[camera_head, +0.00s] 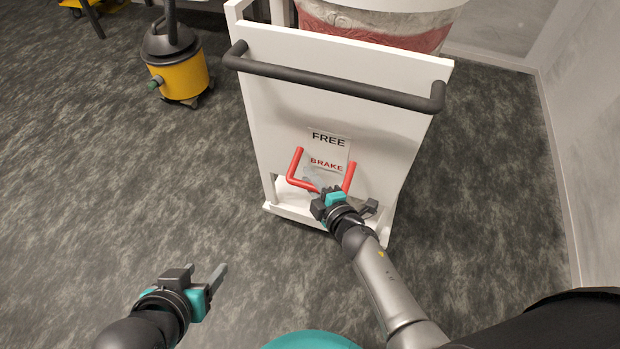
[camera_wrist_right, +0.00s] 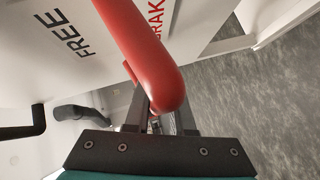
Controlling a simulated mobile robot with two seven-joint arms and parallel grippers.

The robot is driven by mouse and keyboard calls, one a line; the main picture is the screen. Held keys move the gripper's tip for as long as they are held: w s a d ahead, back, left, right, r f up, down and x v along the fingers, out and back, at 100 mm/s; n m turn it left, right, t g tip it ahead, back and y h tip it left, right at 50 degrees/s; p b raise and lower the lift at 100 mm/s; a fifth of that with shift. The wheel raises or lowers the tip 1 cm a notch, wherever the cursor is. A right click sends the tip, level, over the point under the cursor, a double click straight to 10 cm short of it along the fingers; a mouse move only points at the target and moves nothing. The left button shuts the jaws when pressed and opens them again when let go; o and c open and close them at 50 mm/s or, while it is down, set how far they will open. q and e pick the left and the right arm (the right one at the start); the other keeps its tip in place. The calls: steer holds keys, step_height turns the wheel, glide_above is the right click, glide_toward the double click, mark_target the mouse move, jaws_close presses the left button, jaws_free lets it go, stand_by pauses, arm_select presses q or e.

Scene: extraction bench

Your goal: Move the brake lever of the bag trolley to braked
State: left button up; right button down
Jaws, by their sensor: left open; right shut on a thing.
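The bag trolley (camera_head: 340,70) is a white upright panel with a black push bar. On its face a white label reads FREE above BRAKE (camera_head: 326,164). The red brake lever (camera_head: 297,166) is a bent bar with two upright ends; its crossbar sits low, below the word BRAKE. My right gripper (camera_head: 325,193) is at the crossbar and hides part of it. In the right wrist view the red lever (camera_wrist_right: 150,50) runs between the fingers of the right gripper (camera_wrist_right: 160,108), which is shut on it. My left gripper (camera_head: 206,272) is open and empty over the floor.
A large bag (camera_head: 380,25) with a red band stands behind the panel. A yellow and black vacuum (camera_head: 180,75) stands on the floor at the upper left. A pale wall (camera_head: 590,140) bounds the right side. The dark floor (camera_head: 100,180) at left is clear.

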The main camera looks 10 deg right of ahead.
steer(key=shift+w+d+r, duration=0.25)
steer(key=shift+d+r, duration=0.05)
stand_by(0.5)
steer(key=c, duration=1.2)
jaws_free()
steer(key=o, duration=0.4)
steer(key=shift+s+a+f, duration=0.1)
steer(key=shift+o, duration=0.2)
steer(key=shift+s+a+f, duration=0.1)
steer(key=shift+s, duration=0.05)
arm_select(q)
steer(key=s+a+g+y+p, duration=0.2)
steer(key=s+a+g, duration=0.1)
steer(key=a, duration=0.1)
step_height(320, 180, down, 6)
steer(key=g+p, duration=0.1)
steer(key=p, duration=0.2)
steer(key=shift+s+d+n, duration=0.25)
steer(key=shift+d+n, duration=0.05)
arm_select(e)
steer(key=v, duration=1.5)
